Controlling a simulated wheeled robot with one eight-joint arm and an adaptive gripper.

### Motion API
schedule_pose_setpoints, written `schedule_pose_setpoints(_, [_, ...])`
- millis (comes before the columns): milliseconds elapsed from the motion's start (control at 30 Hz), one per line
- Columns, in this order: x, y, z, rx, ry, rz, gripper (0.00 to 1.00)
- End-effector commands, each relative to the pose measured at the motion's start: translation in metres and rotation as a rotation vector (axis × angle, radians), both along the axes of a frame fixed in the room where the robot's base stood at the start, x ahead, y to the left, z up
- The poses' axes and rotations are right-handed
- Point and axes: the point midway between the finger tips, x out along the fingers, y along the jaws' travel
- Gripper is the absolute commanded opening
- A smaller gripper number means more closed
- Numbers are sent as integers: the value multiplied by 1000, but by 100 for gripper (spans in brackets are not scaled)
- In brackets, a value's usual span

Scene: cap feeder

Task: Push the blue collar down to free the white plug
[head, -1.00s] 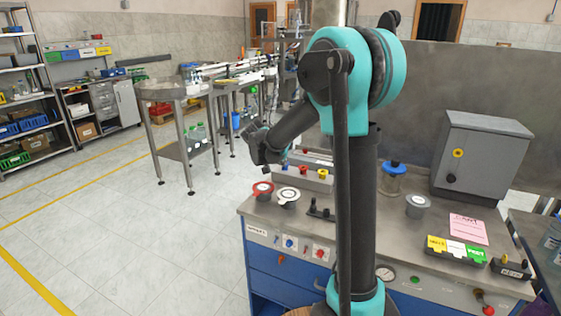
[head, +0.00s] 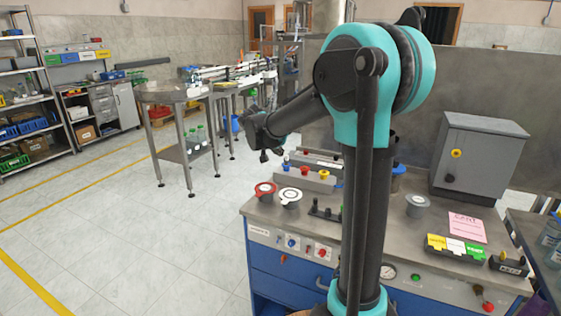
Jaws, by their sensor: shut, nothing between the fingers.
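A small blue fitting (head: 286,165), which looks like the blue collar, stands at the left end of a grey block (head: 310,184) at the back left of the bench. I cannot make out the white plug at this size. My gripper (head: 270,156) hangs just left of the blue fitting in the picture and points down.
Red (head: 305,171) and yellow (head: 324,175) fittings stand on the same block. A red-rimmed cup (head: 265,192) and a white-topped cup (head: 290,197) stand in front. A grey cabinet (head: 482,158) is at the back right. Floor left of the bench is clear.

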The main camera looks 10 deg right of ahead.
Motion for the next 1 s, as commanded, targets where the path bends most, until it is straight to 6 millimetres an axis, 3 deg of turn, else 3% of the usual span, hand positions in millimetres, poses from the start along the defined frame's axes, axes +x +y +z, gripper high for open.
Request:
schedule_pose_setpoints(100, [-15, 10, 17, -1, 0, 2, 0])
schedule_pose_setpoints(333, [-31, 21, 36, 0, 0, 1, 0])
schedule_pose_setpoints(1000, [-33, 23, 40, 0, 0, 0, 0])
